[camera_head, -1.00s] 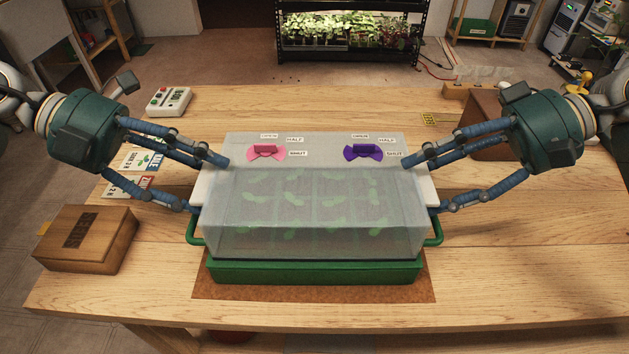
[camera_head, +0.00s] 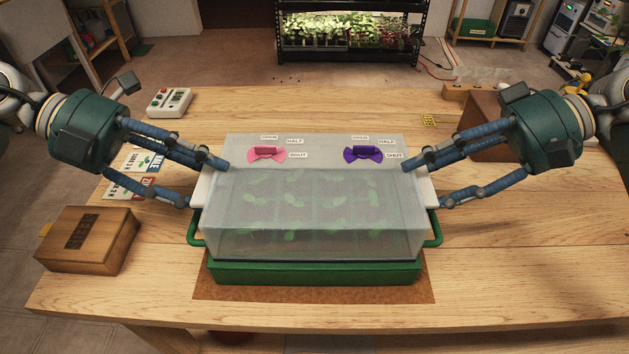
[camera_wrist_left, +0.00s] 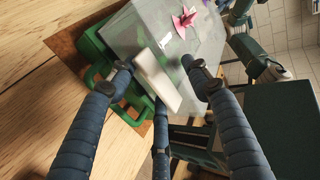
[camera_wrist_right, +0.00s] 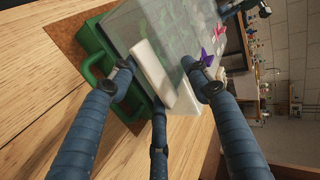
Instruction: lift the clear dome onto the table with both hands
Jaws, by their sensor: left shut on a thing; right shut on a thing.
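The clear dome (camera_head: 315,215) sits over a green tray (camera_head: 315,272) in the head view, with seedlings showing faintly through it. On its top are a pink vent knob (camera_head: 267,153) and a purple vent knob (camera_head: 363,154). My left gripper (camera_head: 207,182) is shut on the white handle (camera_wrist_left: 158,79) at the dome's left end. My right gripper (camera_head: 422,184) is shut on the white handle (camera_wrist_right: 166,78) at its right end. The dome looks level, its lower edge close above the tray rim; I cannot tell if they touch.
The tray stands on a brown mat (camera_head: 210,291). A wooden box (camera_head: 87,240) is at the left, seed cards (camera_head: 133,172) and a small device with buttons (camera_head: 170,102) behind it. A brown box (camera_head: 487,125) is behind my right arm. The front right of the table (camera_head: 520,270) is clear.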

